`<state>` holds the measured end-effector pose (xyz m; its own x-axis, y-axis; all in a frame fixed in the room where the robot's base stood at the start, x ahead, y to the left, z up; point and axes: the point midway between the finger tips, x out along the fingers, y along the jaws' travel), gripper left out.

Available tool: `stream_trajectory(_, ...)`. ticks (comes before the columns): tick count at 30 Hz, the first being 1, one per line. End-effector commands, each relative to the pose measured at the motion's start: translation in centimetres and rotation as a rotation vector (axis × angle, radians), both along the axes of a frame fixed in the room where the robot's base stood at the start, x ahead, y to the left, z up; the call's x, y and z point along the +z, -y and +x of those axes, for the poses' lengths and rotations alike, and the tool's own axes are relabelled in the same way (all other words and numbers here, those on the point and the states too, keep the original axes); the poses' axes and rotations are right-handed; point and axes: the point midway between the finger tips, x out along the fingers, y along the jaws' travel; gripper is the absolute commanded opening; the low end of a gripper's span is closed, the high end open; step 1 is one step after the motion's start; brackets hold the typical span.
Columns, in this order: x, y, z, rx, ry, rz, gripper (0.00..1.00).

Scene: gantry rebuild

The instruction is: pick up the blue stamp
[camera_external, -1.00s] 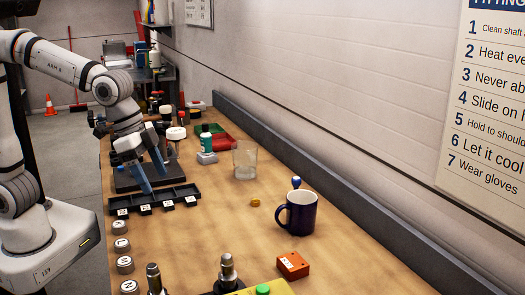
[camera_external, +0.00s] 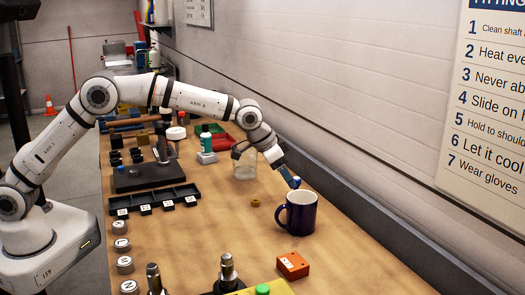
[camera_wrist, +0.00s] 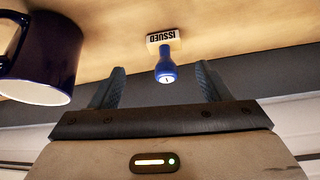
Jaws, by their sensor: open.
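The blue stamp (camera_wrist: 165,68) stands on the bench in the wrist view, its round blue handle toward me and a white base marked ISSUED. In the external view only its blue knob (camera_external: 296,182) shows, behind the dark blue mug (camera_external: 299,214), which hides the rest. My gripper (camera_external: 288,177) reaches down beside the knob there. In the wrist view my gripper (camera_wrist: 161,72) is open, with one finger on each side of the stamp's handle in the picture. The fingers hold nothing. I cannot tell how far the fingertips are from the handle.
The mug (camera_wrist: 38,58) is close at the left in the wrist view. A glass (camera_external: 244,165) stands partly behind my wrist. A small brass ring (camera_external: 255,203) and an orange block (camera_external: 292,265) lie nearby. A dark rail (camera_external: 350,205) runs along the wall.

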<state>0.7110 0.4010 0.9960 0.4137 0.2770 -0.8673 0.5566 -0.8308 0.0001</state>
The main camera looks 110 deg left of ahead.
Motion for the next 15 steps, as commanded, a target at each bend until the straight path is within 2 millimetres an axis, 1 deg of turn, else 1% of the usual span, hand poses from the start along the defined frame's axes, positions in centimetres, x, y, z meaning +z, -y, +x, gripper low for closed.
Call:
stream_trajectory(1, -0.6, -0.2, 0.2, 0.000, -0.002, -0.001, 0.71)
stream_trajectory(5, -1.8, -0.8, 0.7, 0.000, -0.002, -0.002, 0.71)
stream_trajectory(10, -4.1, -1.9, 1.5, -0.001, -0.002, -0.001, 0.71)
stream_trajectory(15, -5.2, -2.2, 2.1, -0.001, -0.001, -0.001, 0.71)
